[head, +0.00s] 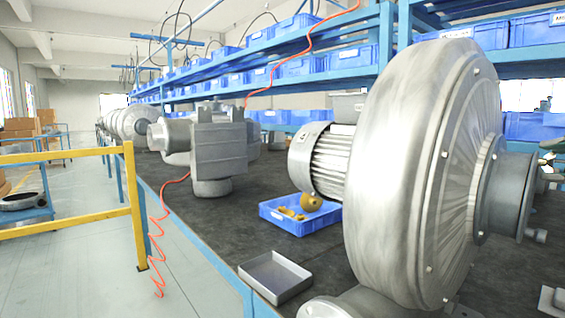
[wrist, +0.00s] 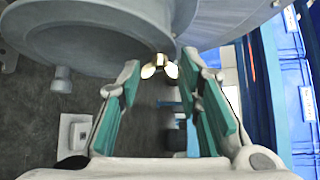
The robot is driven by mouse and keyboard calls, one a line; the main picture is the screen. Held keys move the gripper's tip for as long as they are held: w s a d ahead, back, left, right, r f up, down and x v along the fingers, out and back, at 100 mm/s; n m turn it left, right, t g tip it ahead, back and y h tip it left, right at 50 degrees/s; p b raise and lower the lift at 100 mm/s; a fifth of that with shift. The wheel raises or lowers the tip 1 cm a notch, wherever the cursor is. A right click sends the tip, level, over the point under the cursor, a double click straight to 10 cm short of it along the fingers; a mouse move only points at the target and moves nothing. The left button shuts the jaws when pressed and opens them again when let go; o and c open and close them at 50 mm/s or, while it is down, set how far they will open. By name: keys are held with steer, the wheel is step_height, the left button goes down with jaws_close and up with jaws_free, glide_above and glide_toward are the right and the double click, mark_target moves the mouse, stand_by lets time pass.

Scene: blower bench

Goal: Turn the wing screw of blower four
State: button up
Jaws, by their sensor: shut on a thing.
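The wing screw (wrist: 160,68) is a small brass-coloured piece with two wings, at the upper middle of the wrist view, below the rim of a grey blower (wrist: 95,35). My gripper (wrist: 161,60) has green-padded fingers, one on each side of the wings, and is shut on the wing screw at its fingertips. In the head view, a large silver blower (head: 415,170) with a ribbed motor fills the right side. I see no number on it.
A blue bin (head: 300,222) with brass-coloured parts and a grey metal tray (head: 275,275) stand on the dark bench left of the large blower. Another blower (head: 215,150) stands farther back. Blue shelves (head: 370,85) with bins run behind. A yellow railing (head: 132,205) stands left.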

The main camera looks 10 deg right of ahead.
steer(key=shift+f+b, duration=0.15)
steer(key=shift+b, duration=0.55)
steer(key=o, duration=1.1)
step_height(320, 180, up, 10)
steer(key=shift+r, duration=0.1)
